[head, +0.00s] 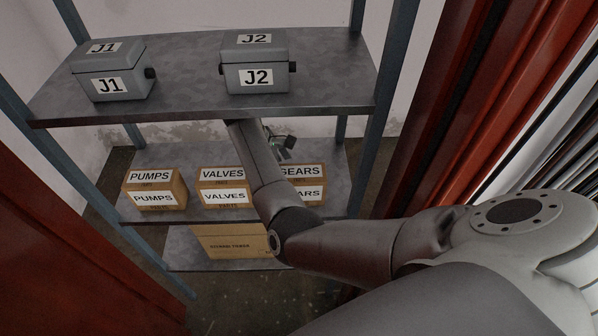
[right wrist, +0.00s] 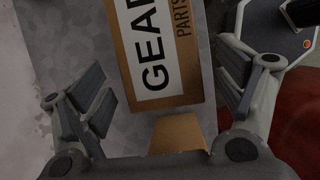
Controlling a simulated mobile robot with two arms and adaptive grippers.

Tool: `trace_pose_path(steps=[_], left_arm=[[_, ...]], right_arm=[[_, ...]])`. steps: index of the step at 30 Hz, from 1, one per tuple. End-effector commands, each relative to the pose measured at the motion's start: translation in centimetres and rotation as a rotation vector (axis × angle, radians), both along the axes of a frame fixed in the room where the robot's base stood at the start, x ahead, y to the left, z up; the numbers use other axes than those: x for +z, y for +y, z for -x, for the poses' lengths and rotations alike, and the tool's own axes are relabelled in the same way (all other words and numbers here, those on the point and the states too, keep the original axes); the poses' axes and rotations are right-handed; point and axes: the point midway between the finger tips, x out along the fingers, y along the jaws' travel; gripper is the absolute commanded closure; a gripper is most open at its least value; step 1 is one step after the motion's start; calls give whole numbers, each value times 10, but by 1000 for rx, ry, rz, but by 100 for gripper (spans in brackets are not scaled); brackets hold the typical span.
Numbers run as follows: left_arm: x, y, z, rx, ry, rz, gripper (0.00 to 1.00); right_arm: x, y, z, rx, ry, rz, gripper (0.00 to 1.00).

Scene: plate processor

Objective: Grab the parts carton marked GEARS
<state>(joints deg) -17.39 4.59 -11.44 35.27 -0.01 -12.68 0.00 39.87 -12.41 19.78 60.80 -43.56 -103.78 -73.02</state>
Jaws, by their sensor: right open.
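The GEARS carton (head: 312,193) is a brown box with white labels. It stands at the right end of the middle shelf, partly hidden by my right arm in the head view. In the right wrist view the GEARS carton (right wrist: 190,60) lies ahead, between the lines of the two fingers. My right gripper (head: 282,148) is at the back of the carton's top, below the upper shelf. In the right wrist view the right gripper (right wrist: 160,95) is open, its fingers spread apart with nothing between the pads. Whether it touches the carton cannot be told. My left gripper is not in view.
The VALVES carton (head: 222,188) and PUMPS carton (head: 153,190) stand left on the same shelf. Grey boxes J1 (head: 127,88) and J2 (head: 277,78) sit on the upper shelf (head: 190,85) over my forearm. A larger carton (head: 225,243) is below. Blue posts (head: 387,75) flank the rack.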

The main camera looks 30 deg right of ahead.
Motion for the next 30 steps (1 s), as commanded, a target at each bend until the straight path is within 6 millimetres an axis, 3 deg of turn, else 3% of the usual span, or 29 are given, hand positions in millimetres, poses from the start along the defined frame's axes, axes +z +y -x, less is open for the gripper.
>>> trace_pose_path(steps=[4, 9, 18, 30], left_arm=[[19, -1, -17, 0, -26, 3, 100], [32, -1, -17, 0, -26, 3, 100], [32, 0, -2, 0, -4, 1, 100], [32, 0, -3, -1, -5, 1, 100]], right_arm=[[5, -20, 13, -4, 3, 2, 12], [1, -39, 25, -2, 4, 0, 12], [-12, -41, 25, 0, 1, 0, 12], [-14, -41, 25, 0, 2, 1, 12]])
